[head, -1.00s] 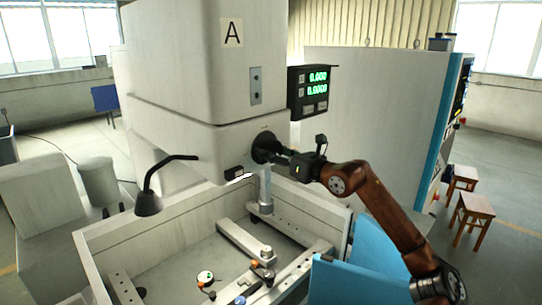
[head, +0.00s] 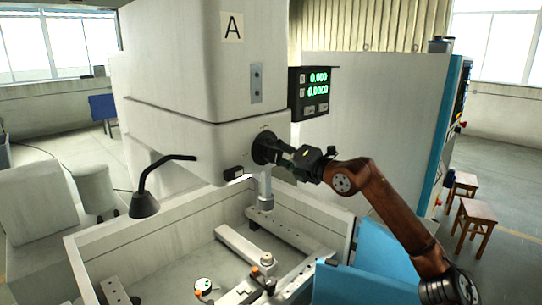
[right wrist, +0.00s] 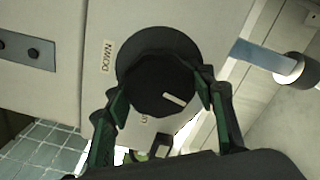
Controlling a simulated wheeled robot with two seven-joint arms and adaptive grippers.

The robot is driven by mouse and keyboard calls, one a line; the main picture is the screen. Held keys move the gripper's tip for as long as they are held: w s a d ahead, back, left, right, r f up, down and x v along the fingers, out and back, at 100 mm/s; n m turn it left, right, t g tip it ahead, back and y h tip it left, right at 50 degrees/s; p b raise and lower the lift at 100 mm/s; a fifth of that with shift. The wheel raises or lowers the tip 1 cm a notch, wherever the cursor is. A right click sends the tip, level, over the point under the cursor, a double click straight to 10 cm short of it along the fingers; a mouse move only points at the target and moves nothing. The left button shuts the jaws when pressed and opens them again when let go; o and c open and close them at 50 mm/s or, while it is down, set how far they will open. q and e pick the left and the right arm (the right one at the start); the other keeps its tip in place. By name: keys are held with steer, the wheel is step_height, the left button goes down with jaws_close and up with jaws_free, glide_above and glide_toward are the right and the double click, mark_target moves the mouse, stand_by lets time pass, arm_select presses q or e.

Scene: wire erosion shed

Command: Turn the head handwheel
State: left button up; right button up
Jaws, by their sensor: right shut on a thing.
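The head handwheel (head: 264,149) is a round black knob on the front of the light grey machine head (head: 170,140). In the right wrist view the handwheel (right wrist: 160,84) shows a pale line mark on its face, pointing to the lower right, with a dark round disc behind it and a DOWN label (right wrist: 107,56) beside it. My right gripper (head: 284,155) reaches it from the right. Its two green-lined fingers (right wrist: 160,97) are shut on the handwheel, one on each side. My left gripper is not in view.
A black readout (head: 309,93) with green digits hangs just above my right gripper. A black lamp (head: 145,203) on a bent arm stands left. Below is the open work tank (head: 130,232) with clamps and a dial gauge. A blue panel (head: 350,285) lies under my right arm.

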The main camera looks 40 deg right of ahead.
steer(key=shift+m, duration=0.7)
steer(key=shift+b, duration=0.3)
steer(key=o, duration=1.2)
steer(key=shift+s, duration=0.15)
steer(key=shift+s+f, duration=0.1)
steer(key=shift+s, duration=0.45)
steer(key=s, duration=0.7)
steer(key=s+d, duration=0.1)
steer(key=s, duration=0.2)
steer(key=shift+s, duration=0.3)
